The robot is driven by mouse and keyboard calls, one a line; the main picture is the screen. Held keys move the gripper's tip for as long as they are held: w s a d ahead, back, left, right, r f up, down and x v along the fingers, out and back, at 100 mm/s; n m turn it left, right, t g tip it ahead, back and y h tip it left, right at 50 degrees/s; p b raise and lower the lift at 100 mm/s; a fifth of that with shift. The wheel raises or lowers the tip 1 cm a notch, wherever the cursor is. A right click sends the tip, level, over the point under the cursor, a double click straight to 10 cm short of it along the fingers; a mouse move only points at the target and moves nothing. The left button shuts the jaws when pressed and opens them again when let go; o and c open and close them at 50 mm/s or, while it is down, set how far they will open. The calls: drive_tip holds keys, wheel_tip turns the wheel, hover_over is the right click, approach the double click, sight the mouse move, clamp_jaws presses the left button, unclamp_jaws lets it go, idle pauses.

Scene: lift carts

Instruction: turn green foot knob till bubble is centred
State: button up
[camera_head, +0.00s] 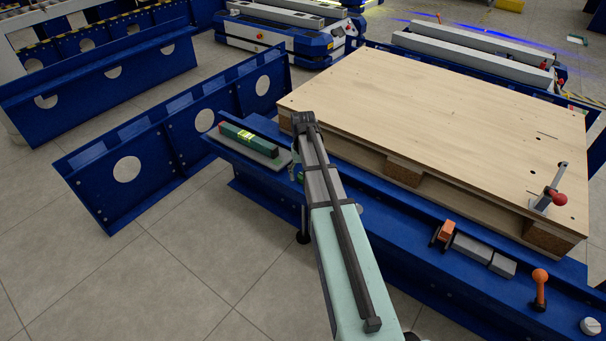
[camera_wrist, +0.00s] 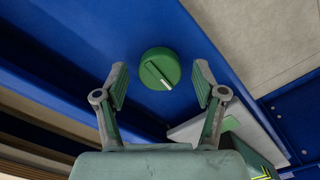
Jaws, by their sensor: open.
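The green foot knob (camera_wrist: 159,69) is round, with a white line pointing to the lower right in the wrist view. My gripper (camera_wrist: 160,77) is open, with one finger on each side of the knob and a visible gap at both sides. In the head view my arm hides most of the gripper and the knob. A green spirit level (camera_head: 248,139) with a yellow-green vial lies on a pale plate (camera_head: 262,157) left of my arm. The level's end also shows in the wrist view (camera_wrist: 251,154). The bubble is too small to make out.
A wooden pallet (camera_head: 430,110) lies on the blue frame right of my arm. A red-knobbed clamp (camera_head: 557,198), grey blocks (camera_head: 472,248), an orange-topped lever (camera_head: 540,288) and a white cap (camera_head: 590,326) are along the near right side. Open floor (camera_head: 170,270) is at left.

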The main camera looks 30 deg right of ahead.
drive_tip(key=c, duration=1.1)
drive_tip(key=shift+c, duration=0.2)
drive_tip(key=shift+r+n+p, duration=0.2)
drive_tip(key=shift+n+p, duration=0.1)
drive_tip(key=shift+p, duration=0.35)
drive_tip(key=shift+p, duration=0.45)
drive_tip(key=n+p, duration=0.3)
drive_tip(key=p, duration=0.1)
drive_tip(key=shift+r, duration=0.15)
drive_tip(key=n+p, duration=0.4)
drive_tip(key=shift+f, duration=0.25)
drive_tip(key=shift+f+n+p, duration=0.1)
drive_tip(key=shift+n+p, duration=0.25)
drive_tip(key=shift+n, duration=0.05)
